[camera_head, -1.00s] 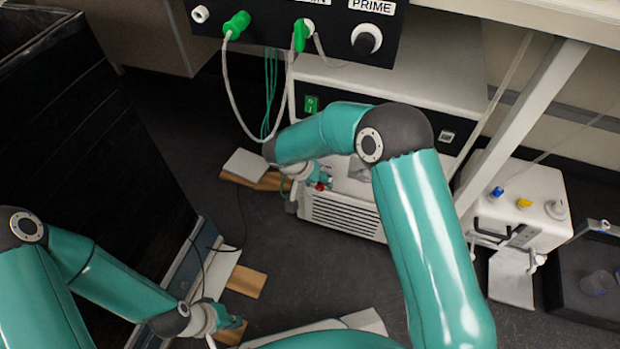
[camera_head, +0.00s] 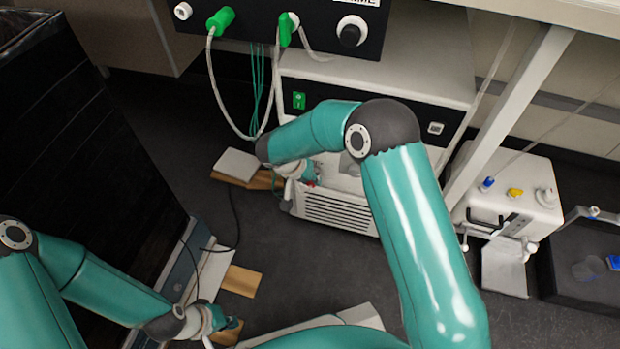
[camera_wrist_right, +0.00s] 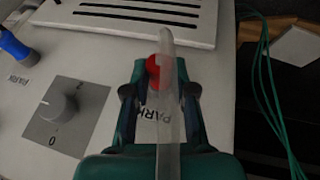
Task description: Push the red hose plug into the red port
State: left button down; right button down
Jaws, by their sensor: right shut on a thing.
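My right gripper (camera_wrist_right: 160,80) is shut on the red hose plug (camera_wrist_right: 153,72), which shows between its fingers in the right wrist view. A translucent hose (camera_wrist_right: 165,120) runs lengthwise across the plug and hides part of it. A "PARK" label lies on the white surface below the fingers. In the head view my right gripper (camera_head: 304,175) is low over the white unit at the centre, with a small red spot (camera_head: 311,183) beside it. My left gripper (camera_head: 216,320) is low at bottom left, too small to read. I cannot make out the red port.
A blue plug (camera_wrist_right: 18,48) and a dial (camera_wrist_right: 57,105) are on the white surface at left in the wrist view. Green connectors (camera_head: 221,20) with hoses hang from the black panel above. A white box (camera_head: 510,190) with coloured caps and a dark tray (camera_head: 580,280) stand at right.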

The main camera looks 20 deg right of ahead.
jog(key=shift+s+a, duration=0.1)
jog(key=shift+s+a+b, duration=0.25)
jog(key=shift+s+b, duration=0.15)
jog(key=shift+b, duration=0.2)
jog(key=shift+s+a+b, duration=0.2)
jog(key=shift+s+b, duration=0.1)
jog(key=shift+s+a+b, duration=0.2)
jog(key=shift+s+b, duration=0.1)
jog(key=shift+b, duration=0.05)
jog(key=shift+s+a, duration=0.1)
jog(key=shift+s+a+b, duration=0.4)
jog(key=shift+s, duration=0.25)
jog(key=shift+s+a+b, duration=0.4)
jog(key=shift+s, duration=0.2)
